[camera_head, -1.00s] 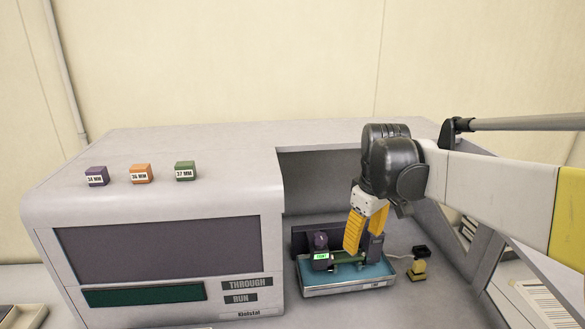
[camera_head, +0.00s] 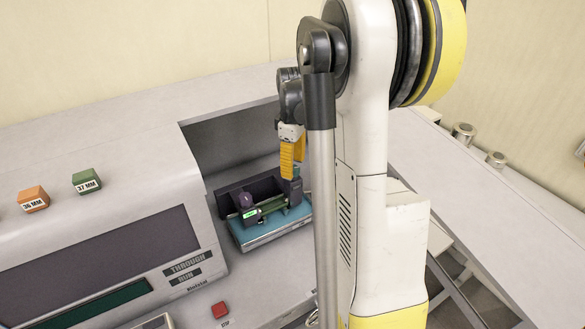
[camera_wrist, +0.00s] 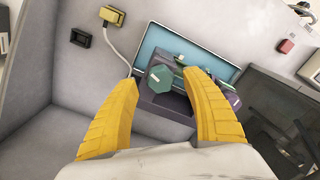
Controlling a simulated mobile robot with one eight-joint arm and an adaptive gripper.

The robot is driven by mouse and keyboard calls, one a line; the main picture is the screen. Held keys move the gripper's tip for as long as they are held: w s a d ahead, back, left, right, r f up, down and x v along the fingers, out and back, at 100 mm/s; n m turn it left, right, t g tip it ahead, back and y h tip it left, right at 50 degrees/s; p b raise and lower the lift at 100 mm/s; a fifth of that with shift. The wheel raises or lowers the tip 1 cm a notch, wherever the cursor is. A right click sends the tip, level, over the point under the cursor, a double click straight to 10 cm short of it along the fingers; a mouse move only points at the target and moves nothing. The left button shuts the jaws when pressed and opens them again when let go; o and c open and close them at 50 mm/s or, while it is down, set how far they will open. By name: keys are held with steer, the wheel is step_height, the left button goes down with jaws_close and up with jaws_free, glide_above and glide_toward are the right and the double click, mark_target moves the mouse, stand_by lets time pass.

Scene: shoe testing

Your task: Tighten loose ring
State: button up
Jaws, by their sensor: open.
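A test fixture with a green bar (camera_head: 268,207), a dark purple block (camera_head: 246,199) and a small lit green display (camera_head: 249,214) sits in a shallow blue-lined tray (camera_head: 275,238) inside the machine's recess. My gripper (camera_head: 290,172) points down over the fixture's right end. In the wrist view my two yellow fingers (camera_wrist: 157,77) are apart, one on each side of a dark green hexagonal part (camera_wrist: 160,79), with nothing seen held. Whether they touch it cannot be told. A second green part (camera_wrist: 226,92) lies beside or behind the right finger. I cannot make out which part is the loose ring.
The grey machine housing (camera_head: 60,150) encloses the tray on the left and back. Orange (camera_head: 33,198) and green (camera_head: 87,182) labelled blocks stand on top. A red button (camera_head: 220,310) is at the front. A small yellow device (camera_wrist: 112,16) with a cable is near the tray.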

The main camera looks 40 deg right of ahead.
steer(key=shift+f, duration=0.8)
steer(key=c, duration=1.2)
steer(key=shift+m, duration=0.3)
steer(key=shift+f+m+b, duration=0.1)
steer(key=shift+m+b, duration=0.9)
steer(key=shift+m, duration=0.2)
steer(key=m+b, duration=0.1)
steer(key=m, duration=0.2)
steer(key=shift+m+b, duration=0.3)
steer(key=shift+b, duration=0.05)
steer(key=m+b, duration=0.2)
steer(key=m, duration=0.4)
steer(key=shift+m, duration=0.3)
